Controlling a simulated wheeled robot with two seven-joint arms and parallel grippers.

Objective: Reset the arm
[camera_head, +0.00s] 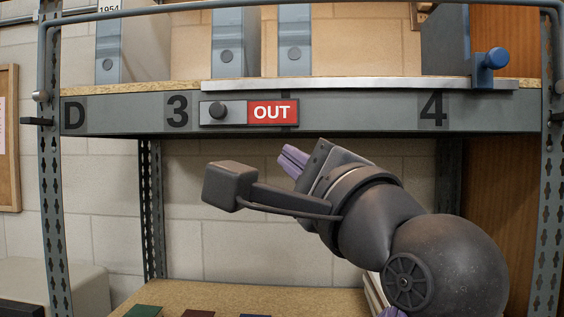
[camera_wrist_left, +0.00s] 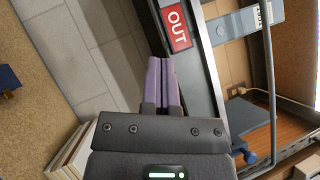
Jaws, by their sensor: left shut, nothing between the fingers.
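My left gripper (camera_head: 291,160) is raised in front of the shelf unit, just below the grey shelf beam, with its purple fingers pointing up and to the left. In the left wrist view its two purple fingers (camera_wrist_left: 161,76) lie side by side, shut with nothing between them. The fingertips are below the red OUT sign (camera_head: 272,113) and look apart from it.
The grey beam (camera_head: 350,118) carries the OUT slider and the numbers 3 and 4. A blue knob (camera_head: 495,58) sticks out at right. Coloured flat items (camera_head: 143,311) lie on the lower shelf (camera_head: 230,295).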

